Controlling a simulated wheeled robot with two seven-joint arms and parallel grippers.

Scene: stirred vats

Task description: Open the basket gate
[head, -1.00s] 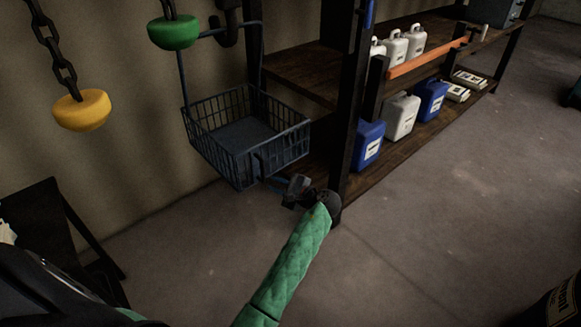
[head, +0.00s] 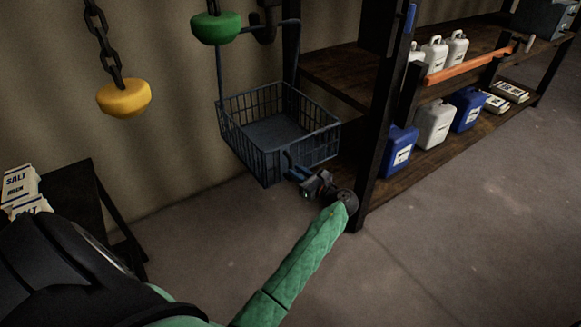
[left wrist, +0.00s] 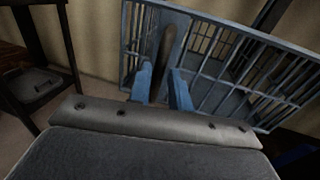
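A blue-grey wire basket (head: 316,150) hangs from a frame at the wall, left of the shelving, in the head view. It looks empty. Its slatted side also fills the upper part of the left wrist view (left wrist: 208,73). My left gripper (head: 292,167) is at the basket's lower front side. In the left wrist view its two blue fingers (left wrist: 163,88) are apart, one on each side of a dark upright bar (left wrist: 168,50) in front of the slats. The bar stands between the fingers; firm contact does not show. The gate looks closed. My right gripper is not in view.
Wooden shelving with a dark post (head: 378,125) stands just right of my left gripper, holding white and blue canisters (head: 400,150). A green float (head: 216,29) hangs above the basket and a yellow one (head: 124,98) to its left. The floor in front is clear.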

